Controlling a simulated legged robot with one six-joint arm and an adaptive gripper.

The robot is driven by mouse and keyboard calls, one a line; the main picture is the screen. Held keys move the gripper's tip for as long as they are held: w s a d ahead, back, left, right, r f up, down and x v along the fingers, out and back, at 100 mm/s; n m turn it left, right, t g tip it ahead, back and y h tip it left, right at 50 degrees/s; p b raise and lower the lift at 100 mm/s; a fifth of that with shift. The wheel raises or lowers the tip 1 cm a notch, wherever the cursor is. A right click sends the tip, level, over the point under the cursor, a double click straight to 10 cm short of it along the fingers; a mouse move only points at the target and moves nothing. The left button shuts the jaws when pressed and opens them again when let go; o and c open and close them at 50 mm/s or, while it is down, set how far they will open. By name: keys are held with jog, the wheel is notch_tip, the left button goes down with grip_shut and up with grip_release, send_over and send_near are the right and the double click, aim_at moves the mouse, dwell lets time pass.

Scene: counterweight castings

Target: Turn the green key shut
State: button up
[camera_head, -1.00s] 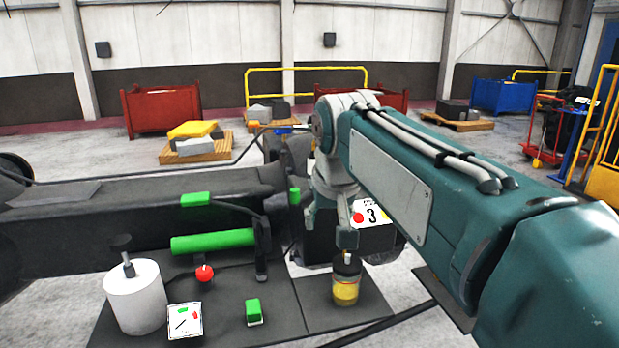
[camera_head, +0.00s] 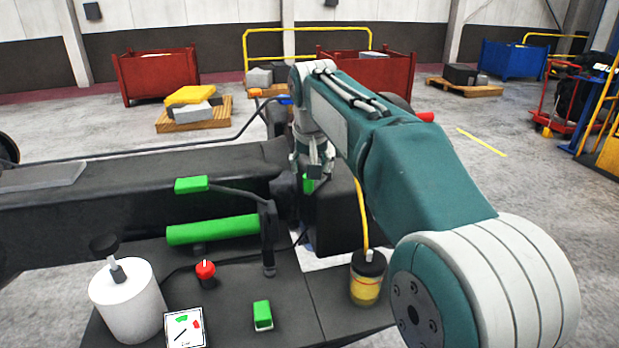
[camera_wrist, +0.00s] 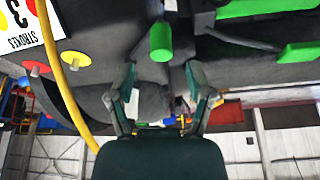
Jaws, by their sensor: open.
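A small upright green piece (camera_head: 308,184), which looks like the green key, shows beside my gripper (camera_head: 315,172) at the end of the dark beam. The arm partly hides this spot in the head view. In the wrist view a green rounded piece (camera_wrist: 161,41) stands just beyond and between the fingertips of my gripper (camera_wrist: 162,76). The fingers are apart with nothing between them, and I see no contact. Which way the key is turned cannot be told.
A green cylinder (camera_head: 212,231), a green block (camera_head: 263,315), a red knob (camera_head: 206,272), a white canister (camera_head: 128,300) and a yellow jar (camera_head: 367,277) are nearby. A yellow hose (camera_wrist: 62,70) passes left of my gripper in the wrist view. A numbered placard (camera_wrist: 28,28) shows there too.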

jog(key=x, duration=0.4)
jog(key=shift+a, duration=0.25)
jog(key=shift+w+d+f, duration=0.1)
jog(key=shift+w+f, duration=0.05)
jog(key=shift+f, duration=0.15)
grip_shut()
